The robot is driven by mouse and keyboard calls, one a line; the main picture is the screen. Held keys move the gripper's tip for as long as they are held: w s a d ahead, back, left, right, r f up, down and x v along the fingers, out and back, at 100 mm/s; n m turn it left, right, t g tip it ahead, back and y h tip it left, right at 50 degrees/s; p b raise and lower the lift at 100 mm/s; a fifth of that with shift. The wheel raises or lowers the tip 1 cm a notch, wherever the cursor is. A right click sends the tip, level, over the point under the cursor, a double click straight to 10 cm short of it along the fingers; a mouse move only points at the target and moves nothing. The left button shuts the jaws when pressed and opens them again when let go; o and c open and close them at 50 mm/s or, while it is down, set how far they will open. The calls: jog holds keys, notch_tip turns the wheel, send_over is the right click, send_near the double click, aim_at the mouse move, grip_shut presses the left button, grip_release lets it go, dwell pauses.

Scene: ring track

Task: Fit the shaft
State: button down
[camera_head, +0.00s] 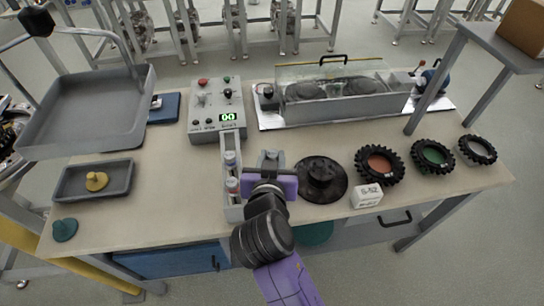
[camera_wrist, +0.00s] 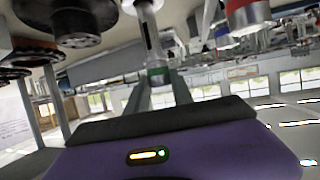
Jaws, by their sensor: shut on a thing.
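My gripper (camera_head: 270,162) is over the bench, between a narrow grey rack (camera_head: 233,211) on its left and a black round hub fixture (camera_head: 322,181) on its right. In the wrist view my gripper (camera_wrist: 157,92) is shut on a shaft (camera_wrist: 149,38), pale metal with a dark section and a green band near the fingers. The black hub also shows in the wrist view (camera_wrist: 72,22), apart from the shaft. A red-banded shaft (camera_head: 232,187) stands in the rack; it seems to show in the wrist view too (camera_wrist: 248,14). The held shaft's far end is cut off.
A white block (camera_head: 367,196) and toothed rings (camera_head: 380,164) lie right of the hub. A control box (camera_head: 216,110) and a clear-covered machine (camera_head: 345,100) stand behind. A grey tray (camera_head: 120,184) holds a yellow knob (camera_head: 96,181). A teal knob (camera_head: 65,229) sits front left.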

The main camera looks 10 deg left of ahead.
jog(key=shift+f+b, duration=1.55)
jog(key=shift+f, duration=0.4)
jog(key=c, duration=1)
grip_release()
jog(key=shift+c, duration=0.2)
jog(key=shift+f, duration=0.1)
jog(key=shift+s, duration=0.15)
jog(key=v, duration=0.7)
jog(key=shift+s+r+b, duration=0.25)
jog(key=shift+s+b, duration=0.05)
jog(key=shift+b, duration=0.05)
